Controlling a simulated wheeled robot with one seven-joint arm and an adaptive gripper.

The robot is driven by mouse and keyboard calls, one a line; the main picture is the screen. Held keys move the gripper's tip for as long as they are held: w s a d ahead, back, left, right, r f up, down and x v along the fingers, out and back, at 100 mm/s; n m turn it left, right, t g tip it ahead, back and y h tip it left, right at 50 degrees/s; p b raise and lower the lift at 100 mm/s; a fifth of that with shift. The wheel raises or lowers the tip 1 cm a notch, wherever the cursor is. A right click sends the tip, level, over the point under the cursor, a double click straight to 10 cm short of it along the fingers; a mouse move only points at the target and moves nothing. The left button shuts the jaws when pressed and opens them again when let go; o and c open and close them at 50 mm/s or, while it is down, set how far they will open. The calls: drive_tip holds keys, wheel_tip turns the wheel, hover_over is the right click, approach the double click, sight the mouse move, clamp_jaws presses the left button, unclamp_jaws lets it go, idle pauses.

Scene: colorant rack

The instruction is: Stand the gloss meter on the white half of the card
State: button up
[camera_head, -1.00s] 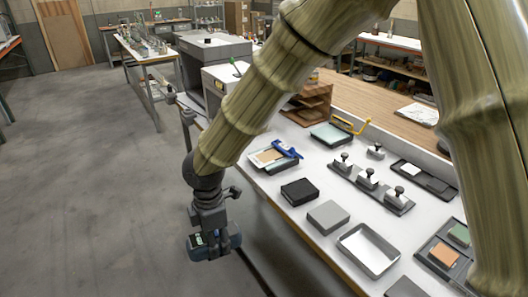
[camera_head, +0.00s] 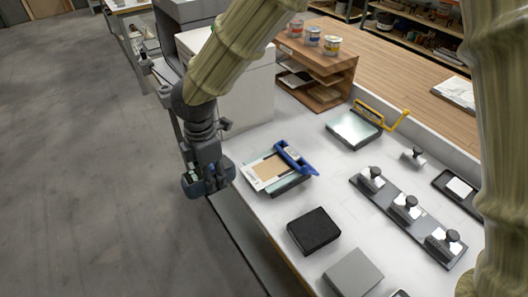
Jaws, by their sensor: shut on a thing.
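My gripper (camera_head: 207,162) points down and is shut on the gloss meter, a dark blue-grey block (camera_head: 221,183) with a small display. The gripper holds it in the air beside the bench's left edge, left of the card. The card (camera_head: 254,179) lies on a pale green-grey plate on the bench; a tan patch and a whitish part show. A blue tool (camera_head: 295,158) rests over its right side and hides some of it. My fingers partly cover the meter.
A black block (camera_head: 314,230) and a grey block (camera_head: 352,273) lie nearer on the bench (camera_head: 276,217). A wooden shelf with cans (camera_head: 318,72) and a white box (camera_head: 247,95) stand behind. A rack of knobbed blocks (camera_head: 405,213) is at right.

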drive_tip(key=w+d+p, duration=0.1)
drive_tip(key=w+d, duration=0.2)
drive_tip(key=d, duration=0.1)
drive_tip(key=w+d+p, duration=0.2)
drive_tip(key=w+d, duration=0.1)
drive_tip(key=d, duration=0.1)
drive_tip(key=w+d+f+p, duration=0.1)
drive_tip(key=w+d+p, duration=0.1)
drive_tip(key=d, duration=0.3)
drive_tip(key=shift+w+d+f, duration=0.1)
drive_tip(key=shift+w, duration=0.5)
drive_tip(key=shift+f+p, duration=0.95)
drive_tip(key=shift+f, duration=0.8)
drive_tip(key=shift+f, duration=0.15)
drive_tip(key=o, duration=1.3)
wheel_tip(320, 180, up, 12)
drive_tip(key=b, duration=0.2)
drive_tip(key=shift+b, duration=0.4)
